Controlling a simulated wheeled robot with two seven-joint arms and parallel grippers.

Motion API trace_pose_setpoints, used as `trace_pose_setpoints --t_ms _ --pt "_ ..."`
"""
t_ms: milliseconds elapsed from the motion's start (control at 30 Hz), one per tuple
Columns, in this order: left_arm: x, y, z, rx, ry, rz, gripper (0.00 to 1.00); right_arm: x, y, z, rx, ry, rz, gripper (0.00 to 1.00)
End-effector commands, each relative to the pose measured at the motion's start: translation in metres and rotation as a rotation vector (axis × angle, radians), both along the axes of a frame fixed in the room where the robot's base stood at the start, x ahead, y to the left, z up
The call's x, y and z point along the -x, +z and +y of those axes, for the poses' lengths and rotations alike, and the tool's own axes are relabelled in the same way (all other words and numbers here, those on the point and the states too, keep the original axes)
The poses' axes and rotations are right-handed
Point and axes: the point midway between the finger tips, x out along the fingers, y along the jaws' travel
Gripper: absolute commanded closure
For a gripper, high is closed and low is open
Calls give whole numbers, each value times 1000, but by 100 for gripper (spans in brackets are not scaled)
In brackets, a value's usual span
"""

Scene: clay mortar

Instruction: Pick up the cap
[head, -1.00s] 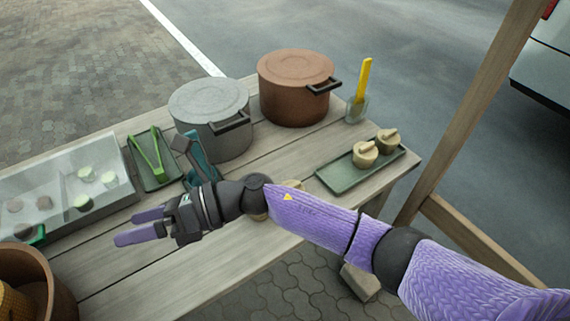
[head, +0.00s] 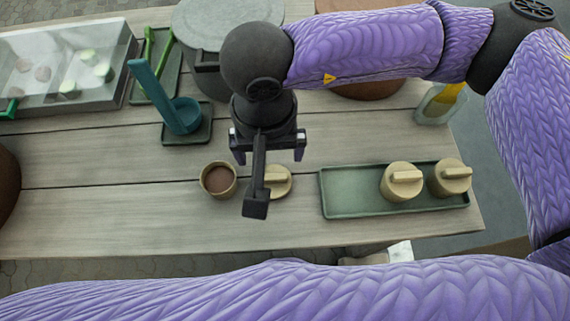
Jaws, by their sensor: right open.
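A beige round cap (head: 282,183) with a raised bar handle lies on the wooden table, partly hidden behind a dark part of my right gripper. A small open cup (head: 218,180) with brown contents stands just left of the cap. My right gripper (head: 269,156) points down over the table by the cap, with its two purple-tipped fingers apart and nothing between them. Its exact height above the cap is hard to tell. Two cups with similar caps (head: 401,181) (head: 450,178) stand on a green tray (head: 345,193) to the right. My left gripper is not in view.
A teal ladle (head: 152,85) stands in a holder behind the cup. A grey pot (head: 205,62), green tongs (head: 152,62) and a glass-topped case (head: 60,65) are further back. A glass with a yellow tool (head: 440,102) stands at right. Table left of the cup is clear.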

Motion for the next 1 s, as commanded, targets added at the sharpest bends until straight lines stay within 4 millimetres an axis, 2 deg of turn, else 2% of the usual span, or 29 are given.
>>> trace_pose_setpoints --t_ms 100,467,667,767,967,1000 --pt "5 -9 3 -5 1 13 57 1 -26 0 0 -2 7 0" --pt "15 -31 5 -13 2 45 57 -1 -91 -5 -2 -4 10 0" --pt "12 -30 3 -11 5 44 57 -2 -92 -5 -4 -5 4 0" --pt "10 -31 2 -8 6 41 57 -2 -92 -5 -4 -5 5 17" --pt "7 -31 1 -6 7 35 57 -2 -92 -5 -4 -5 5 59" --pt "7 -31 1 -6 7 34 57 -2 -92 -5 -4 -5 5 63"
